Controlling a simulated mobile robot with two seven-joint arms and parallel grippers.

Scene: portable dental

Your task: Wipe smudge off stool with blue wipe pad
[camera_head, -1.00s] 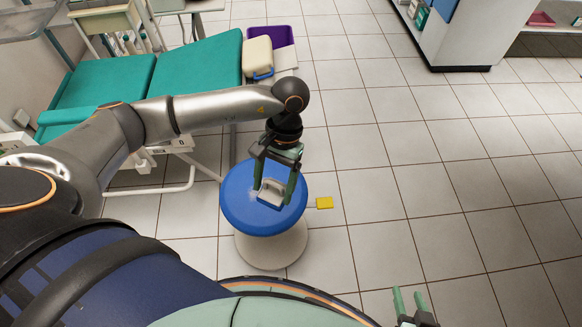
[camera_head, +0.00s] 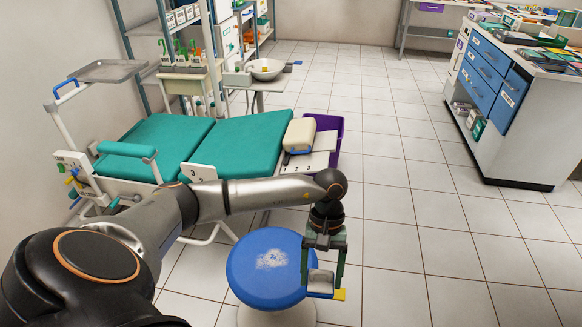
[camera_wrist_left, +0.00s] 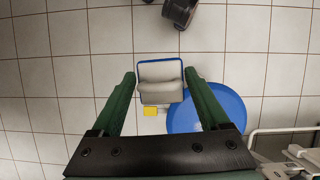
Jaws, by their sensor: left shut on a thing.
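The stool (camera_head: 258,291) has a round blue seat on a pale base, and also shows in the left wrist view (camera_wrist_left: 215,100). A whitish smudge (camera_head: 271,259) lies on the seat, right of its middle and toward the back. My left gripper (camera_head: 323,285) hangs at the right edge of the seat. It is shut on the wipe pad (camera_head: 321,280), a grey block with a blue edge. In the left wrist view the pad (camera_wrist_left: 161,91) sits between the green fingers. I cannot tell its height above the seat. My right gripper is out of view.
A cabinet (camera_head: 495,140) stands back right. The tiled floor right of the stool is clear.

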